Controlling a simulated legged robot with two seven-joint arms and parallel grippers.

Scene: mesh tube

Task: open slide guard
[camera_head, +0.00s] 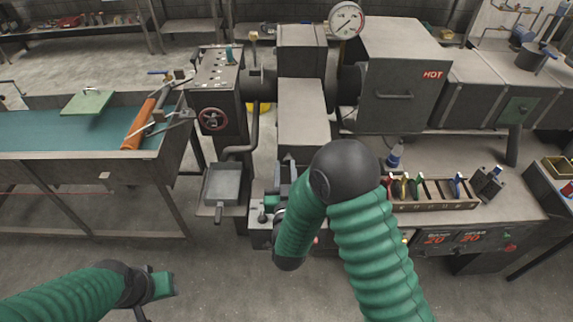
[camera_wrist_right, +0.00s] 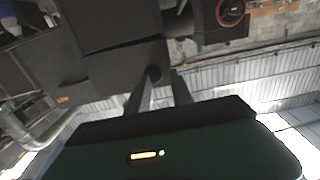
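The guard is not labelled. The likeliest part is the grey box-like cover (camera_head: 303,115) in the middle of the machine, below the gauge. My right gripper (camera_head: 288,163) is at the cover's lower end, partly hidden by my own right arm. In the right wrist view, its two fingers (camera_wrist_right: 163,88) stand apart and point at the dark machine body (camera_wrist_right: 110,55). A round dark knob (camera_wrist_right: 153,73) is close to the left fingertip; I cannot tell whether they touch. My left gripper (camera_head: 152,286) is low at the left, over the floor and away from the machine; its fingers are unclear.
A box marked HOT (camera_head: 398,80) stands right of the cover, with a gauge (camera_head: 346,19) above. A control panel with a red handwheel (camera_head: 213,119) is at left. A tool rack (camera_head: 435,192) sits on the right bench. A water trough (camera_head: 60,132) lies far left.

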